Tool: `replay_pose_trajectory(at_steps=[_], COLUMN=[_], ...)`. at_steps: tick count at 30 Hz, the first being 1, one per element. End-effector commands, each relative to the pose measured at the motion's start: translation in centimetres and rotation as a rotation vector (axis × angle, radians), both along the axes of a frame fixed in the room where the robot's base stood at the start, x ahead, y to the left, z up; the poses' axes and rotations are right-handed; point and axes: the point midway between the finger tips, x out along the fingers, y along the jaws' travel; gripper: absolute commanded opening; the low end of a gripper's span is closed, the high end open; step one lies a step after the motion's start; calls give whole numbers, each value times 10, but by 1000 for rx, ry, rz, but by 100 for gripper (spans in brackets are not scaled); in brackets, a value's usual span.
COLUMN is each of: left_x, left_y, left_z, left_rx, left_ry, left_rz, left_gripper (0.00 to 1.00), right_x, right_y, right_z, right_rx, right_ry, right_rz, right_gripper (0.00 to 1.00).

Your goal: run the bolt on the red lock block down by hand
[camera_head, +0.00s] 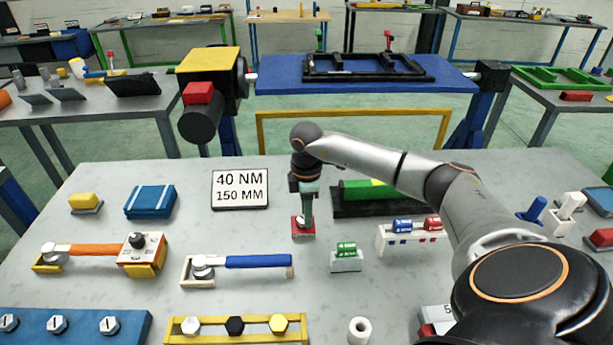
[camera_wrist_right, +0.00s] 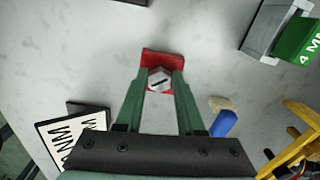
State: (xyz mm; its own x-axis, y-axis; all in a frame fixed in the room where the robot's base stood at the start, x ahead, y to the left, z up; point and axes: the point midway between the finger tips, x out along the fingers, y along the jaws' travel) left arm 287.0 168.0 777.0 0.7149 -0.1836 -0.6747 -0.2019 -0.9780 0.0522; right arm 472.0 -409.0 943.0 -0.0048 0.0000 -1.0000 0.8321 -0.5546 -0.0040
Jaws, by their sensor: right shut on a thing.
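The red lock block (camera_head: 303,234) sits on the grey bench near the middle. It also shows in the right wrist view (camera_wrist_right: 162,55), under the fingertips. A silver hex bolt (camera_wrist_right: 159,79) with a dark line on its head stands on the block. My right gripper (camera_head: 306,214) points straight down over the block. Its green fingers (camera_wrist_right: 160,82) are shut on the bolt head, one on each side. How deep the bolt sits is hidden by the head and fingers. My left gripper is in neither view.
A "40 NM 150 MM" sign (camera_head: 240,190) stands left of the block. A blue-handled wrench (camera_head: 258,261) lies in front-left, a green "4 MM" block (camera_head: 346,257) front-right, a socket rack (camera_head: 383,240) to the right. A black-and-green fixture (camera_head: 350,210) is close behind on the right.

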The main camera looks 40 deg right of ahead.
Motion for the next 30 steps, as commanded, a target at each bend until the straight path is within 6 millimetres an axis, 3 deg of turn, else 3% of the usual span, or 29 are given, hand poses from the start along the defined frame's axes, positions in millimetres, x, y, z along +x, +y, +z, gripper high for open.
replay_pose_trajectory(at_steps=[9,23,24,30], left_x=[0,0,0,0], left_y=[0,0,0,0], left_z=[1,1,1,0], left_rx=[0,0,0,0], left_ry=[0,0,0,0], left_rz=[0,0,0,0], left_gripper=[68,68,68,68], right_x=[4,4,4,2], right_y=[-1,-1,-1,0], right_z=[7,7,7,5], right_rx=[0,1,1,1], right_ry=[-17,-18,-18,-13], right_rz=[-103,-116,-115,-114], right_gripper=[0,0,38,61])
